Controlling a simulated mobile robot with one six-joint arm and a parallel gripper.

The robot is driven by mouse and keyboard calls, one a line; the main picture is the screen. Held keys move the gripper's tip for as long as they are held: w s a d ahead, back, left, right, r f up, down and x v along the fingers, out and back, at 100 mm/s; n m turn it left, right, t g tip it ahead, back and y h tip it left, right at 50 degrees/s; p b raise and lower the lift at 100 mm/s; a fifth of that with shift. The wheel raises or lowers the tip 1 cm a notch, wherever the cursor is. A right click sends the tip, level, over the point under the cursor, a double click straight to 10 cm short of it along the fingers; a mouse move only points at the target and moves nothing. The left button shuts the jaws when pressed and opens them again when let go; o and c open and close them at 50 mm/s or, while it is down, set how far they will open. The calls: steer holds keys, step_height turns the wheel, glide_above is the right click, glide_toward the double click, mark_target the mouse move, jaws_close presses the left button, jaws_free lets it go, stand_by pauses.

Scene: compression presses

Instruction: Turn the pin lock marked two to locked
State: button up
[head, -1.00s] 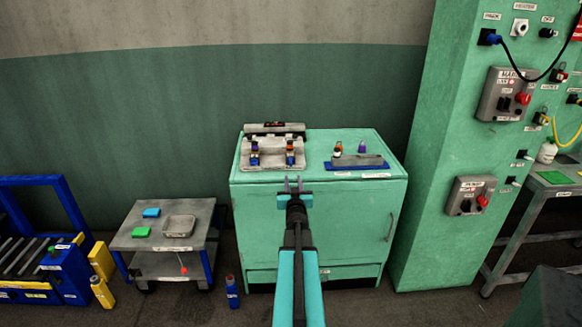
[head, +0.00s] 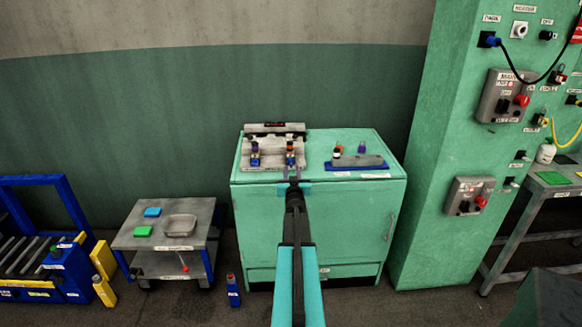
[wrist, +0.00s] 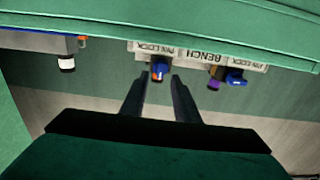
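Two pin locks stand on the grey bench fixture (head: 272,165) on top of the green cabinet. The right pin lock (head: 290,155) has an orange part and a blue base; the left pin lock (head: 255,155) has a purple part and blue. Their numbers are too small to read. My gripper (head: 293,175) is in front of the right one. In the wrist view, upside down, my open gripper (wrist: 158,84) has its fingers spread to either side of the blue and orange lock (wrist: 160,72). The blue and purple lock (wrist: 234,77) is to the right. Contact cannot be told.
A blue tray (head: 355,166) with small bottles lies right of the fixture on the green cabinet (head: 345,220). A green control column (head: 440,100) with switches stands at right. A grey cart (head: 150,240) and a blue bottle (head: 233,290) are at left.

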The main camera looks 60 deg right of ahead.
mark_target(291, 164)
steer(key=shift+p+x, duration=0.45)
steer(key=shift+x, duration=1.5)
jaws_close()
